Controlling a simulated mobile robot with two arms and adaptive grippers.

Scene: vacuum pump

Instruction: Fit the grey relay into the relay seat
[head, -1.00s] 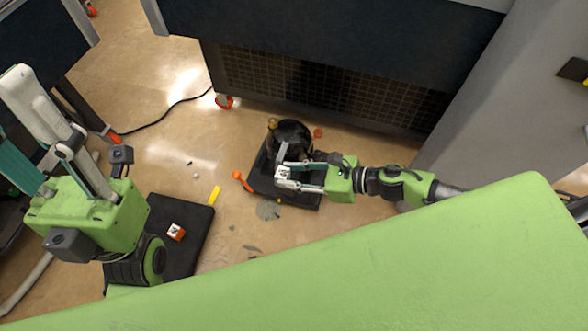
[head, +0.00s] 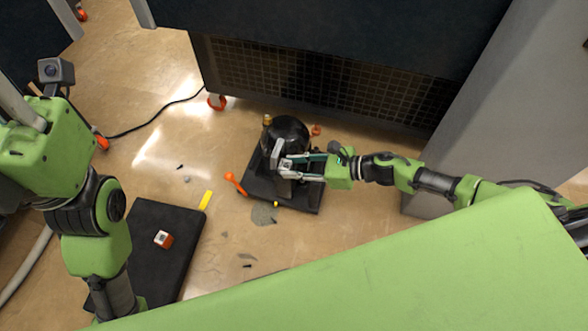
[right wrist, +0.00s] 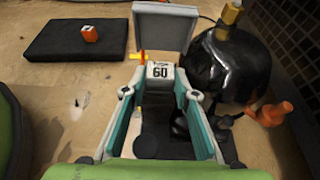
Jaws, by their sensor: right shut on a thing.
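My right gripper (head: 289,168) reaches in from the right over the vacuum pump (head: 287,133), a black rounded body on a dark base. It is shut on the grey relay (right wrist: 159,72), a pale block marked "60", held between the fingertips. A grey open flap (right wrist: 165,28) stands upright just beyond the relay; it also shows in the head view (head: 276,152). I cannot make out the relay seat; the relay and fingers cover that area. My left gripper (head: 18,105) is at the left edge, its fingers mostly cut off.
A black mat (head: 150,215) lies at the lower left with an orange-and-white block (head: 163,239) on it. An orange lever (head: 235,184) and a yellow strip (head: 206,199) are left of the pump base. A dark cabinet with a grille (head: 320,80) stands behind.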

